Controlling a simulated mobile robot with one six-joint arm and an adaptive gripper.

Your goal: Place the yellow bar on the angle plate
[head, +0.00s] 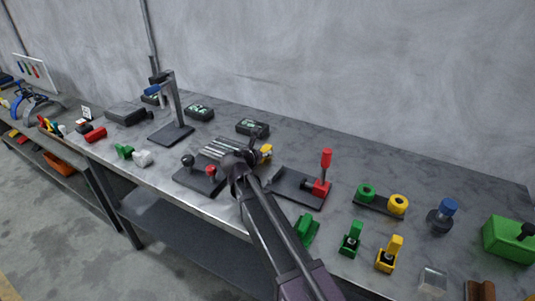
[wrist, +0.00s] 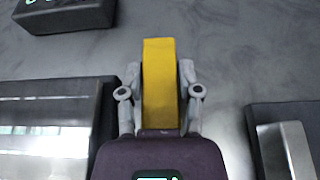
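The yellow bar (wrist: 159,82) stands out between the two grey fingers of my gripper (wrist: 160,92) in the wrist view. The fingers lie against both its sides, and its near end is hidden by the gripper body. In the head view a small yellow part of the bar (head: 267,150) shows just beyond my gripper (head: 254,158), over the middle of the bench; the arm hides the rest. I cannot tell for certain which piece is the angle plate.
A dark fixture with ribbed metal (head: 222,147) lies left of my gripper. A dark base with a red upright handle (head: 326,160) lies to its right. A dark box with a greenish top (head: 252,127) stands behind. Green and yellow pieces crowd the front right. Bare bench shows behind the red handle.

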